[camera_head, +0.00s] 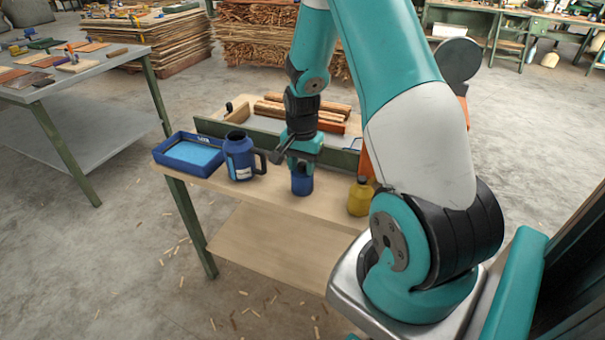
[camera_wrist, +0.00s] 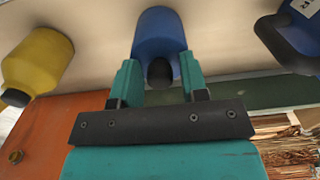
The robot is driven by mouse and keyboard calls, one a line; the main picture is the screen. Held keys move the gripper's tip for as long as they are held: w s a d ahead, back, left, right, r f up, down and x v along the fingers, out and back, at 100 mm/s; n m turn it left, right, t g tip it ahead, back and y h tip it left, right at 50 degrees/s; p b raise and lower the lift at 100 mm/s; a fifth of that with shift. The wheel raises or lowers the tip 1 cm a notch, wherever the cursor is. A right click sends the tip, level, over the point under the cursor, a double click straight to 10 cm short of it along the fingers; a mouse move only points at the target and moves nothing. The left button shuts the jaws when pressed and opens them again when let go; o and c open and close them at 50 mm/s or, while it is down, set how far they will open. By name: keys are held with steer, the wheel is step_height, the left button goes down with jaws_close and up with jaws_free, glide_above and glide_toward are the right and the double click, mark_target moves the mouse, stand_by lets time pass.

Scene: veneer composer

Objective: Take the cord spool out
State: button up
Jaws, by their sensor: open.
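I cannot make out anything that is clearly a cord spool. My gripper (camera_head: 299,158) is open over a small blue bottle-like container (camera_head: 302,182) on the wooden bench (camera_head: 240,197). In the wrist view, my gripper (camera_wrist: 159,78) has one teal finger on each side of the blue container's dark top; the blue container (camera_wrist: 158,35) reaches beyond the fingertips. I cannot tell whether the fingers touch it. In the head view, the gripper partly hides the container's top.
A yellow bottle (camera_head: 360,197) stands to the right, near an orange panel (camera_head: 366,162). A blue jug (camera_head: 239,156) and blue tray (camera_head: 190,155) stand to the left. A low green rail (camera_head: 226,130) runs behind, with wood strips (camera_head: 285,110) beyond. The bench's front strip is bare.

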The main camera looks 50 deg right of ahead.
steer(key=shift+s+f, duration=0.15)
steer(key=shift+f, duration=0.4)
steer(key=shift+a, duration=0.1)
steer(key=c, duration=0.5)
steer(key=shift+r, duration=0.2)
steer(key=shift+r+p, duration=0.15)
steer(key=shift+p, duration=0.25)
jaws_close()
steer(key=shift+r, duration=0.1)
steer(key=shift+r+p, duration=0.2)
steer(key=shift+p, duration=0.1)
steer(key=shift+w+r+p, duration=0.2)
steer(key=shift+r+p, duration=4.1)
steer(key=shift+r, duration=0.75)
